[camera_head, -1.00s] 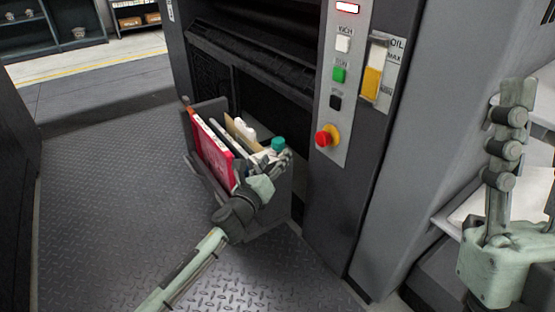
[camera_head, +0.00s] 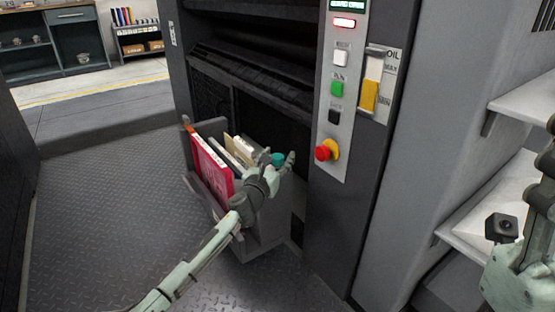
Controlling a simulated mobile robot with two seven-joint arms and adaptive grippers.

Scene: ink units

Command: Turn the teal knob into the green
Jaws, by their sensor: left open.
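The teal knob (camera_head: 278,159) shows at the right end of the open ink unit tray (camera_head: 272,222), low in front of the machine. My left gripper (camera_head: 282,170) is at the knob, coming from the front, with its fingers open beside it. I cannot tell whether a finger touches the knob. The gripper and wrist hide the knob's lower part and what is around it. No green zone by the knob can be made out. My right arm shows at the right edge, but its fingertips are out of the picture.
A red panel (camera_head: 211,165) and several plates stand in the tray. The machine's control panel (camera_head: 343,105) has a green button (camera_head: 338,89) and a red emergency stop (camera_head: 325,152). A shelf (camera_head: 466,231) juts out at right. The floor (camera_head: 100,215) at left is clear.

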